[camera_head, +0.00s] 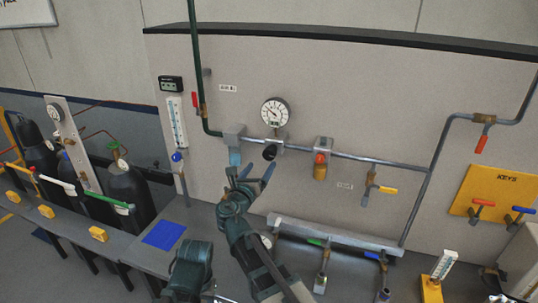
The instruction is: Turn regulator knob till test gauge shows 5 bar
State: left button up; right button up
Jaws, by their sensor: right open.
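The round white test gauge (275,112) stands on the pipe against the wall panel. Its dark needle seems to point to the upper left, but the numbers are too small to read. Below it a regulator with a black knob (269,153) hangs under the grey pipe. My right gripper (252,170) reaches up from below with its fingers apart. Its right fingertip is just below the knob; the fingers do not appear closed on it, and I cannot tell whether they touch. My left gripper does not show.
A grey block with a light-blue bowl (235,157) is left of the knob. A yellow-red unit (320,170) and a yellow-handled valve (387,189) are to the right. A grey manifold bar (340,236) runs below. A blue mat (164,235) lies on the bench.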

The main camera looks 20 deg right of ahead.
aim_at(268, 155)
jog(key=x, duration=0.9)
grip_shut()
